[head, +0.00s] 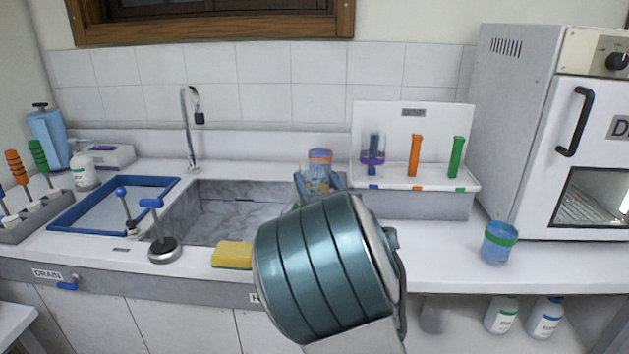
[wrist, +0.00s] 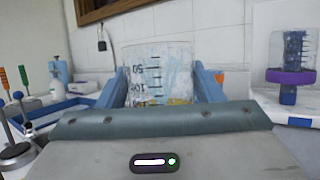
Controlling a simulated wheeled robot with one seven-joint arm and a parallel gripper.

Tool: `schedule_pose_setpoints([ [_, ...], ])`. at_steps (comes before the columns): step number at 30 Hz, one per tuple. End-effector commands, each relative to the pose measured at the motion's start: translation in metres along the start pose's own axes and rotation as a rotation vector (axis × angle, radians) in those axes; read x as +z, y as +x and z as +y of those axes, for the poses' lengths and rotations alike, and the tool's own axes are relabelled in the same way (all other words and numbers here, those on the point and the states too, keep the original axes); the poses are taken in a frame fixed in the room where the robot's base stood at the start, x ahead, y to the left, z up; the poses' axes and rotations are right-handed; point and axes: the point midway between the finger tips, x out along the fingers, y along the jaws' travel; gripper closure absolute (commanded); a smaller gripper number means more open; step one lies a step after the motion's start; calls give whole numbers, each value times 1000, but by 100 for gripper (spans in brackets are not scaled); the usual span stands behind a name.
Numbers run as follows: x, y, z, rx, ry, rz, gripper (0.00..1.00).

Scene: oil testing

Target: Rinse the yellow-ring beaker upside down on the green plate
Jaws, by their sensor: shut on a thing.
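My gripper (head: 319,186) is shut on a clear beaker (head: 320,166), held over the counter by the sink's right edge. The beaker has an orange-looking band near its upper end in the head view and yellowish marks lower down. In the wrist view the beaker (wrist: 158,72) stands between my two blue fingers, with black scale marks, 50 above 100. I cannot tell which end is its mouth. My arm hides part of the gripper and the counter below. I see no plate that is clearly green.
The sink (head: 225,214) lies left of my gripper, with a tap (head: 188,130) behind. A yellow sponge (head: 232,255) and blue-handled lever (head: 164,248) stand in front. A peg rack (head: 410,180) at right holds a purple-ring beaker (head: 373,150). A green-ring beaker (head: 499,243) stands near the oven (head: 545,130).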

Motion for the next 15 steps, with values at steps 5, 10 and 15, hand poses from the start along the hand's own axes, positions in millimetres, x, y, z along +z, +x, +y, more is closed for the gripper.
schedule_pose_setpoints([
  [5, -1, 0, 0, 0, 0, 2, 62],
  [10, 0, 0, 0, 0, 0, 1, 62],
  [15, 6, 3, 0, 0, 0, 1, 62],
])
